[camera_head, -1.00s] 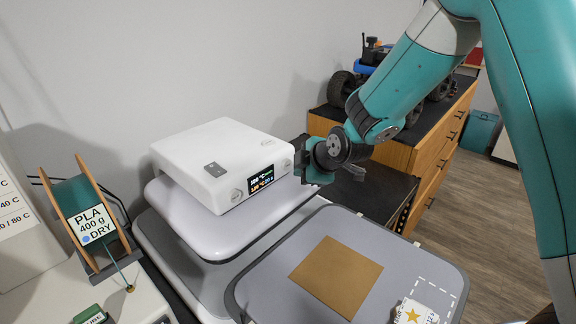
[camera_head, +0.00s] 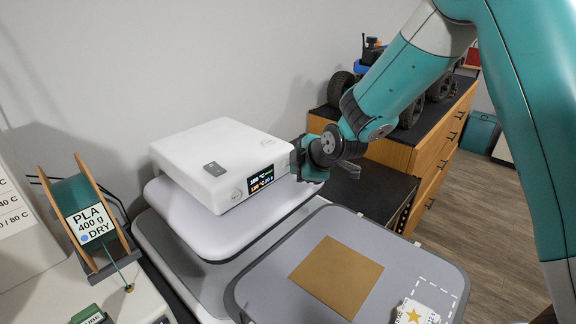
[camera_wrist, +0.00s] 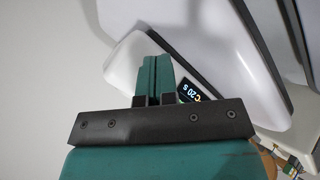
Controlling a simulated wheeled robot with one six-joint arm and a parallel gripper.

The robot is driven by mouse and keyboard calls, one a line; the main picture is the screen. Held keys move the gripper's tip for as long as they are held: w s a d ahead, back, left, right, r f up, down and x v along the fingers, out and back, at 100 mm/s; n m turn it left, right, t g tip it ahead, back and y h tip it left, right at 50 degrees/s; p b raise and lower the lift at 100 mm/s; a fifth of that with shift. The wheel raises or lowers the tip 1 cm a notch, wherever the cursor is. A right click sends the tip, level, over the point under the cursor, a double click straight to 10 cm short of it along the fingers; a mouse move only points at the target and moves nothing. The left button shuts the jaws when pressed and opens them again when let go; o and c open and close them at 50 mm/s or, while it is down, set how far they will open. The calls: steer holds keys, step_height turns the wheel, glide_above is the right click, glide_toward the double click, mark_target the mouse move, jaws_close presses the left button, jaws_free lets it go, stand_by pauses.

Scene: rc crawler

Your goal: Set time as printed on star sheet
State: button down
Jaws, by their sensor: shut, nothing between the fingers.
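The white press head (camera_head: 215,150) has a lit display (camera_head: 261,179) on its front with a temperature line and a seconds line. A round button (camera_head: 236,195) sits left of the display. My gripper (camera_head: 297,158) is shut and empty at the front right end of the head, right of the display. It hides that part of the front; I cannot tell whether it touches. The star sheet (camera_head: 427,317), white with a yellow star, lies at the lower right, partly cut off.
A tan square (camera_head: 337,276) lies on the grey lower plate (camera_head: 272,262). A filament spool (camera_head: 83,219) labelled PLA stands at the left. Behind my arm, a crawler (camera_head: 343,86) stands on a wooden cabinet (camera_head: 425,158).

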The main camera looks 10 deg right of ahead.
steer(key=shift+w+a, duration=0.15)
steer(key=shift+w, duration=0.05)
stand_by(0.3)
steer(key=shift+s, duration=0.1)
steer(key=shift+s+d+b, duration=0.4)
steer(key=shift+s+d, duration=0.05)
steer(key=shift+s, duration=0.15)
steer(key=s+d, duration=0.1)
steer(key=s+d+b, duration=0.1)
steer(key=s, duration=0.2)
steer(key=shift+s+d+b, duration=0.1)
steer(key=shift+d+b, duration=0.25)
steer(key=shift+d, duration=0.05)
stand_by(0.7)
